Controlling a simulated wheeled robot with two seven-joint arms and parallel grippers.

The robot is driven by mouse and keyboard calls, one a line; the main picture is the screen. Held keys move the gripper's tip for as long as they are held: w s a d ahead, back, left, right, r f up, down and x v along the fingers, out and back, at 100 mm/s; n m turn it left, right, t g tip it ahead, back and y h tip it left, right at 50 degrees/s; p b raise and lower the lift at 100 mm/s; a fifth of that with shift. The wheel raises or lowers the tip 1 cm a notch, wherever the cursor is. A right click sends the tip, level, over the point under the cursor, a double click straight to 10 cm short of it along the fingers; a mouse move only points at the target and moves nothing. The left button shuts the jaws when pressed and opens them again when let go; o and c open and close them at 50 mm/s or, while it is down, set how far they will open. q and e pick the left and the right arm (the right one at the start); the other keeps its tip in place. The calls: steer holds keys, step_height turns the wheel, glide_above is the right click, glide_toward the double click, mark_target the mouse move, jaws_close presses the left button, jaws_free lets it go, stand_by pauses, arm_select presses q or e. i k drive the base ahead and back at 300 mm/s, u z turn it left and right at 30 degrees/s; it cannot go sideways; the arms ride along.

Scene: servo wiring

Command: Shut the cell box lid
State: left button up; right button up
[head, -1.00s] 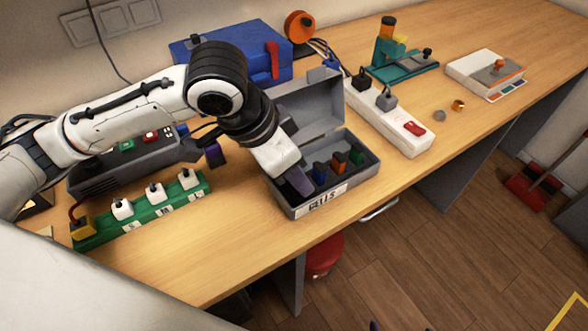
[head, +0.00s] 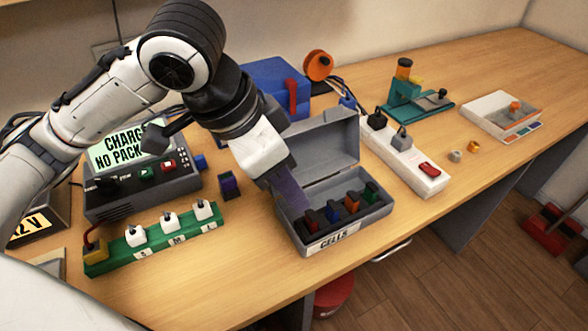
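The grey cell box (head: 362,224) stands on the bench with a "CELLS" label on its front. Its lid (head: 318,148) is open, tilted up at the back. Inside is a row of cells: a dark red one (head: 313,222), a blue one (head: 332,211), an orange one (head: 351,203) and a green one (head: 371,192). My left gripper (head: 291,203) points down at the left end of the box, in front of the lid's left side. Its dark fingers overlap the box's left part, and I cannot tell whether they are parted or hold anything. My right gripper is out of view.
A power strip (head: 404,165) lies just right of the box. A charger (head: 150,185) and a green strip with white plugs (head: 160,238) are on the left. A blue case (head: 276,82) is behind.

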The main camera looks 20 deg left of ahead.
mark_target(322, 145)
steer(key=k, duration=1)
